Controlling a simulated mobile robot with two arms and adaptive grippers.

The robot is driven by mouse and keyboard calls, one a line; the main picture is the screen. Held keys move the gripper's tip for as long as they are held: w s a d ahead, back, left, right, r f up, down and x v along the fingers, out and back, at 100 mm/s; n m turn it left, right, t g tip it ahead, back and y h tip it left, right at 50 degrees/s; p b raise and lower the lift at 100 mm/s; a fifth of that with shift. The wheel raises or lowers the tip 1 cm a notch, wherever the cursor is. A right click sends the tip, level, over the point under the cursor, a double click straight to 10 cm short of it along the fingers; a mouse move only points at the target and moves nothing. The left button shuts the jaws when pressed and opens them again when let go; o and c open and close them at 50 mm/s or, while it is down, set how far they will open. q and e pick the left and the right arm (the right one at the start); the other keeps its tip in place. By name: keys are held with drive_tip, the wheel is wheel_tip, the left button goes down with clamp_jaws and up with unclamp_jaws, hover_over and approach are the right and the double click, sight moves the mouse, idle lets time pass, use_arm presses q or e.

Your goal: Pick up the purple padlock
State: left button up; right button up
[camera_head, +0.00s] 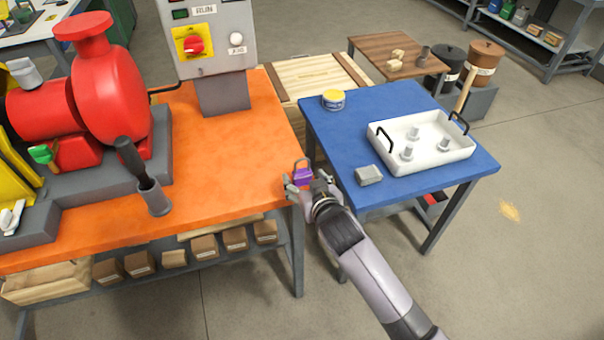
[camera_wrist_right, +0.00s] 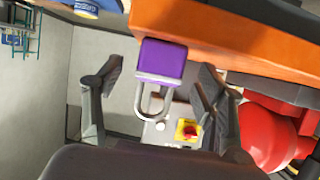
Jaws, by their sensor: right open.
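The purple padlock (camera_head: 303,173) shows at the right edge of the orange bench, by its front corner. In the right wrist view the padlock (camera_wrist_right: 162,58) has a purple body, with its grey shackle pointing toward my gripper. My right gripper (camera_head: 307,183) is at the padlock. In the wrist view its fingers (camera_wrist_right: 160,78) are spread, one on each side of the padlock, with visible gaps. I cannot tell whether the padlock rests on the bench. My left gripper is not in view.
The orange bench (camera_head: 215,155) carries a red pump (camera_head: 105,75) and a grey control box (camera_head: 210,45). A blue table (camera_head: 340,130) at right holds a white tray (camera_head: 440,160), a yellow-lidded tin (camera_head: 333,99) and a small grey block (camera_head: 369,175). A narrow gap separates bench and table.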

sight(303, 173)
drive_tip(key=shift+x, duration=1.2)
drive_tip(key=shift+c, duration=0.4)
drive_tip(key=c, duration=1.3)
drive_tip(key=shift+o, duration=0.2)
drive_tip(key=shift+r, duration=0.1)
wheel_tip(303, 173, up, 20)
